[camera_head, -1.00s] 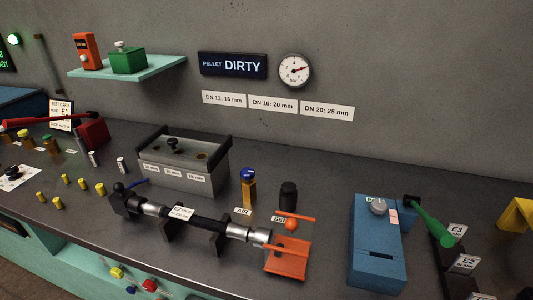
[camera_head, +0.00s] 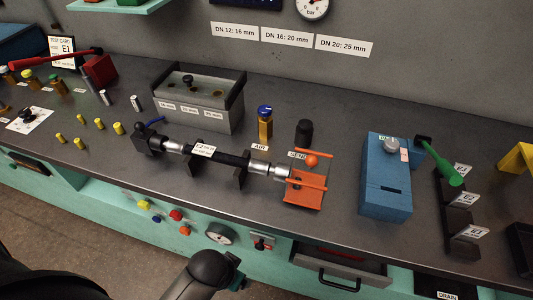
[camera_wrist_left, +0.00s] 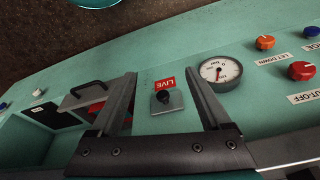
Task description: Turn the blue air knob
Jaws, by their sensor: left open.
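The blue air knob (camera_head: 265,109) sits on top of an upright brass-coloured valve body on the bench, with an AIR label (camera_head: 260,147) in front of it. Nothing touches it. My left gripper (camera_wrist_left: 160,74) is open and empty in the left wrist view, facing the teal front panel below the bench top. A dark switch with a red LIVE tag (camera_wrist_left: 166,83) shows between its fingers. The air knob cannot be made out in that view. A dark arm part of mine shows at the bottom of the head view, but no fingertips do. My right gripper is not in view.
A black-capped post (camera_head: 304,133) is to the right, a blue box (camera_head: 386,190) further right. A grey block (camera_head: 199,119) stands behind left. The front panel carries a gauge (camera_wrist_left: 220,71) and coloured knobs.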

